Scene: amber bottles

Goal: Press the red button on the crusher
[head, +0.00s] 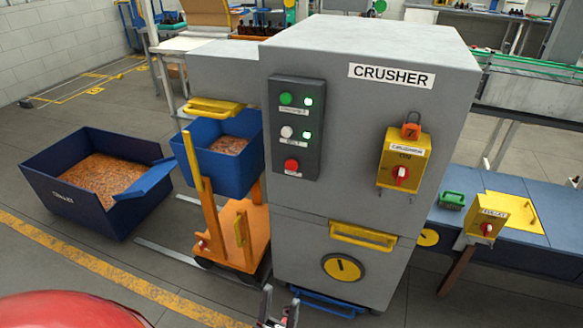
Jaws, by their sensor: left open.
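The crusher (365,75) is a large grey cabinet labelled CRUSHER in the middle of the head view. A dark control panel (312,160) is on its front. The red button (291,166) is at the panel's lower left, below a white button (287,132) and a green button (285,98). Two green lights glow on the panel's right side. My left gripper (280,309) shows at the bottom edge, in front of the crusher's base and well below the panel. It is open, with nothing seen between its fingers. My right gripper is out of view.
A yellow switch box (393,172) with a red knob and an orange padlock is right of the panel. An orange cart (233,240) with a blue bin (243,183) stands left of the crusher. A dark blue tipping bin (65,207) is farther left. A blue conveyor (540,258) runs right.

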